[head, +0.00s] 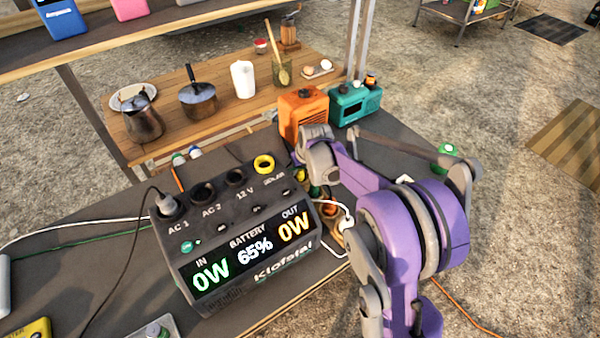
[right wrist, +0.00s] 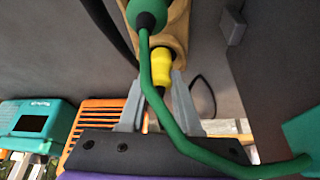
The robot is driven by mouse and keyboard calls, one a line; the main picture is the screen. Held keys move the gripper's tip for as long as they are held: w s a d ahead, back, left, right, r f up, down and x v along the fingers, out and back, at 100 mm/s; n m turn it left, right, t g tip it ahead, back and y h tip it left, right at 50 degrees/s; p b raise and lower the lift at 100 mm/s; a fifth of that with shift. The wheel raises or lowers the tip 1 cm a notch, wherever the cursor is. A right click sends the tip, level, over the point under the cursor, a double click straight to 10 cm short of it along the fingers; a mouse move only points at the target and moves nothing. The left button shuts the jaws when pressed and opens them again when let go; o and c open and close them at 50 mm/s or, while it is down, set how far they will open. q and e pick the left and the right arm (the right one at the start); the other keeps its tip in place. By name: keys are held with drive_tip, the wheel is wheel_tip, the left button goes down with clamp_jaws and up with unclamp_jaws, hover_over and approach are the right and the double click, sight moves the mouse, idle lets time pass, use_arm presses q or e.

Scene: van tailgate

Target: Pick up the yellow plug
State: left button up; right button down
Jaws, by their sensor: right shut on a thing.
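The yellow plug (right wrist: 161,68) stands in a tan holder (right wrist: 181,42) in the right wrist view. My right gripper (right wrist: 157,92) has one finger on each side of its lower part and is shut on it. A green plug (right wrist: 147,14) sits beside it, and its green cable (right wrist: 165,120) crosses in front of the fingers, hiding part of the grip. In the head view my right arm reaches down behind the right side of the power station (head: 245,265), and the fingertips are hard to make out there. My left gripper is not in view.
The power station has a yellow-ringed socket (head: 264,163) and a grey plug (head: 167,204) at AC 1. An orange box (head: 303,112) and a teal radio (head: 355,103) stand behind my right arm. Pots stand on the wooden shelf (head: 222,118). Loose cables lie around the power station.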

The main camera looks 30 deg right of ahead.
drive_tip(key=shift+r, duration=0.1)
wheel_tip(320, 180, up, 10)
drive_tip(key=shift+f+p, duration=0.15)
drive_tip(key=shift+p, duration=0.5)
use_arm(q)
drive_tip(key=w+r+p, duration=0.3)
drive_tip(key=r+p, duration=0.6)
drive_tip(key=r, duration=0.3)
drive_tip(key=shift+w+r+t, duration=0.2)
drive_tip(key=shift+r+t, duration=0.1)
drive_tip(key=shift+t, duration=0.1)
use_arm(e)
wheel_tip(320, 180, up, 15)
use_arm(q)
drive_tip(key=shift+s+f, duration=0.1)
use_arm(e)
drive_tip(key=s+a, duration=0.4)
drive_tip(key=a, duration=0.8)
drive_tip(key=shift+s+a, duration=0.15)
drive_tip(key=shift+a, duration=0.25)
